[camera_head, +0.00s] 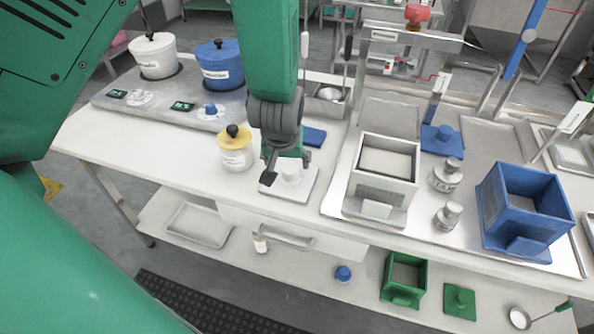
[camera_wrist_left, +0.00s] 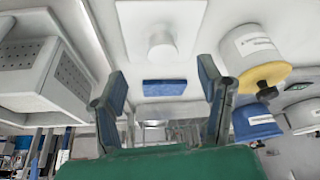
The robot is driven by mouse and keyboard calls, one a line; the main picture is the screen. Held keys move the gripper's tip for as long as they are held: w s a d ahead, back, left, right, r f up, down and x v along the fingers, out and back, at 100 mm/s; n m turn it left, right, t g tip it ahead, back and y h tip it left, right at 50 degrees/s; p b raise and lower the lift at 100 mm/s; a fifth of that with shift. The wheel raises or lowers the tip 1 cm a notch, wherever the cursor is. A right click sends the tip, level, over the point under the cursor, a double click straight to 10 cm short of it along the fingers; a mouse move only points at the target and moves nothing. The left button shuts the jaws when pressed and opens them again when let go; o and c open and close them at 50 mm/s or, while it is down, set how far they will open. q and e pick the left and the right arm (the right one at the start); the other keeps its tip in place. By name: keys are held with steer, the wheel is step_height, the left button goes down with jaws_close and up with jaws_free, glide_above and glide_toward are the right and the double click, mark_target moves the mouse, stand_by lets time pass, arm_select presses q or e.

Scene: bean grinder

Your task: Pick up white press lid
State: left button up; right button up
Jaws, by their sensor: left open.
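The white press lid (camera_head: 303,188) is a square plate with a round knob, lying flat on the white table near its front edge. In the left wrist view the white press lid (camera_wrist_left: 182,18) shows at the top with its knob facing the camera. My left gripper (camera_head: 283,168) is above the lid, its fingers partly covering the lid and knob in the head view. In the left wrist view the left gripper (camera_wrist_left: 163,90) has its fingers spread apart with nothing between them, and the lid is clear of the fingertips. My right gripper is not in view.
A white jar with a yellow lid (camera_head: 235,158) stands just left of the white lid. A small blue block (camera_head: 314,137) lies behind it. A white press box (camera_head: 378,196) stands to the right on a metal tray, with a blue box (camera_head: 497,222) farther right.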

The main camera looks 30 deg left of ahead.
mark_target(290, 170)
arm_select(q)
steer(key=x, duration=0.5)
steer(key=shift+w+d, duration=0.1)
steer(key=shift+d, duration=0.05)
steer(key=shift+w+a+r+x, duration=0.1)
steer(key=shift+w+a+x, duration=0.05)
steer(key=shift+x, duration=0.85)
steer(key=shift+w+a+r+x, duration=0.1)
steer(key=shift+w+a+x, duration=0.05)
steer(key=shift+x, duration=0.85)
steer(key=shift+w+a+r+x, duration=0.1)
steer(key=shift+w+a+x, duration=0.05)
steer(key=shift+x, duration=0.85)
steer(key=shift+c, duration=0.4)
steer(key=c, duration=1.3)
